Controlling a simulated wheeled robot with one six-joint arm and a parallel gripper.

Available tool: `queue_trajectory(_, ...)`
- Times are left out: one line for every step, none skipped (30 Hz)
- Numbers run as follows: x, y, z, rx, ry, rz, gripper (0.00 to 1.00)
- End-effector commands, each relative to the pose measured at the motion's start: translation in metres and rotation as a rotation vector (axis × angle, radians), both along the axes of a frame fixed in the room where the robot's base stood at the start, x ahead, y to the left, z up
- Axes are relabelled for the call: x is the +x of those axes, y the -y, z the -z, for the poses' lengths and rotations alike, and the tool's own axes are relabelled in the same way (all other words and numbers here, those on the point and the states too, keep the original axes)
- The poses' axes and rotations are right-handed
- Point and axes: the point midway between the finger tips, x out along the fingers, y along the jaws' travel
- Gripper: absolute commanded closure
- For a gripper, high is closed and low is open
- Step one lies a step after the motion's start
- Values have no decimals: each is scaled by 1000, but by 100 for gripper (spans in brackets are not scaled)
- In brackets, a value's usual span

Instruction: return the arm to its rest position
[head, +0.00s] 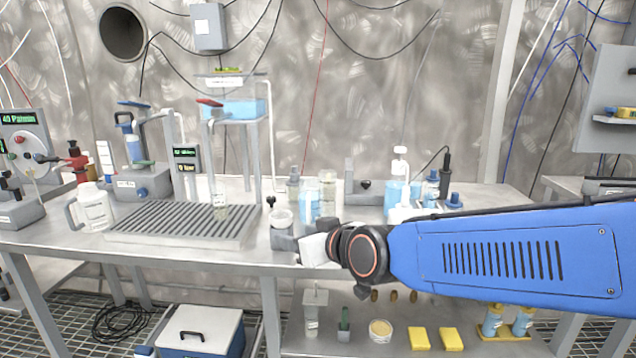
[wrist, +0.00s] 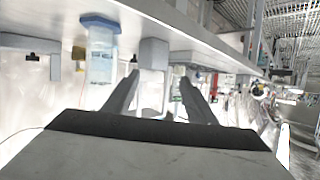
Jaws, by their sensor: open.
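My blue arm (head: 510,258) reaches in from the right in the head view, in front of the bench's front edge. My gripper (head: 285,240) is at its left end, near that edge, partly hidden by my wrist. In the wrist view the two dark fingers of my gripper (wrist: 160,92) stand apart with nothing held between them. A clear bottle with a blue end (wrist: 101,50) shows to the left of the fingers, apart from them. Whether my gripper touches the bench cannot be told.
The steel bench (head: 190,257) carries a slatted rack (head: 185,222), a white jug (head: 95,207) and several bottles behind my gripper. A lower shelf (head: 375,345) holds yellow blocks (head: 419,339) and a dish (head: 380,331). A cooler box (head: 200,332) stands below left.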

Motion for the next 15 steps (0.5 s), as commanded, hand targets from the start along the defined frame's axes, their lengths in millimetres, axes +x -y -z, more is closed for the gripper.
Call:
queue_trajectory(-2,24,4,-17,-29,24,48)
queue_trajectory(-5,37,8,-29,-52,35,48)
queue_trajectory(-10,54,13,-45,-82,51,48)
queue_trajectory(-13,67,18,-58,-105,65,48)
queue_trajectory(-18,79,22,-69,-127,78,48)
queue_trajectory(-23,96,27,-84,-158,97,48)
queue_trajectory(-28,108,31,-95,-181,111,48)
queue_trajectory(-34,121,36,-106,-206,126,48)
queue_trajectory(-42,137,42,-121,-238,147,48)
queue_trajectory(-48,149,47,-130,-261,163,48)
queue_trajectory(-55,161,51,-140,-285,180,48)
queue_trajectory(-64,176,57,-155,-319,203,48)
queue_trajectory(-72,188,62,-164,-345,222,48)
queue_trajectory(-80,199,67,-173,-370,239,48)
queue_trajectory(-91,214,73,-186,-403,265,48)
